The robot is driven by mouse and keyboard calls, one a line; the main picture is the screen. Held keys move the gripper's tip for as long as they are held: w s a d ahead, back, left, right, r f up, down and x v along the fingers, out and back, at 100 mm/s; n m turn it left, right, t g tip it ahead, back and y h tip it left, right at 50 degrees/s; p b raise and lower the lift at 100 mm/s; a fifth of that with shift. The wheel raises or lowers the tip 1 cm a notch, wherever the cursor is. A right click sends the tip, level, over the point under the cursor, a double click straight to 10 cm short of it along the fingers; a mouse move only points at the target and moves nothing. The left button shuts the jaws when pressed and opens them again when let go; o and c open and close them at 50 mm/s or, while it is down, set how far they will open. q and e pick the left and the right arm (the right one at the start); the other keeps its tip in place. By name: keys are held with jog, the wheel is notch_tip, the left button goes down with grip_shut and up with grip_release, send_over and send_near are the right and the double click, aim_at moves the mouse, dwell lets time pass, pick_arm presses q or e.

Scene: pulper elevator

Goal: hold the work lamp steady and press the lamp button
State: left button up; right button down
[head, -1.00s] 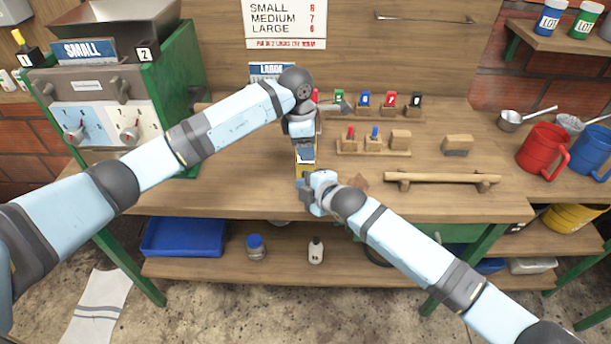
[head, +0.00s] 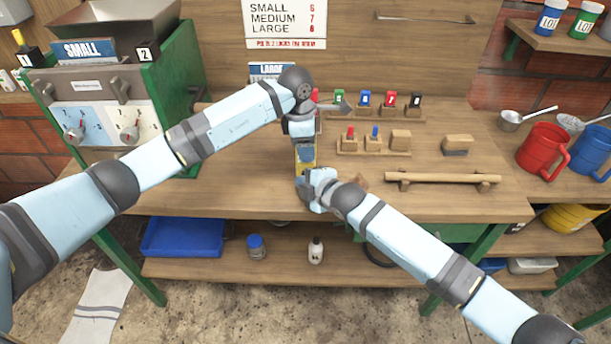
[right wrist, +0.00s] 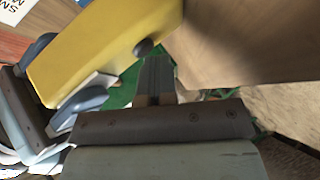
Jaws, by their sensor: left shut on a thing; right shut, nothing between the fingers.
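The yellow work lamp (head: 312,168) is at the front middle of the bench, mostly covered by my grippers. My left gripper (head: 306,153) comes down from above and is shut on it. In the right wrist view the lamp (right wrist: 100,50) is a tilted yellow block with a dark round lamp button (right wrist: 143,48) on its face. My right gripper (head: 304,182) is shut and empty just in front of the lamp's lower end. In the right wrist view its closed fingertips (right wrist: 156,64) are close beside the button; I cannot tell whether they touch it.
Small racks with coloured pegs (head: 374,144) and a wooden bar (head: 442,178) stand right of the lamp on the bench. Red (head: 541,148) and blue mugs are farther right. A machine with dials (head: 105,118) stands left. Bare bench top lies left of the lamp.

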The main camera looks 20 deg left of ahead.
jog(key=shift+s+d, duration=0.3)
jog(key=shift+s, duration=0.6)
jog(key=shift+s+d, duration=0.25)
jog(key=shift+s, duration=0.55)
jog(key=shift+s+d, duration=0.2)
jog(key=shift+s, duration=0.6)
jog(key=shift+s+d, duration=0.25)
jog(key=shift+s, duration=0.55)
pick_arm(q)
jog(key=o, duration=1.1)
jog(key=shift+o, duration=0.2)
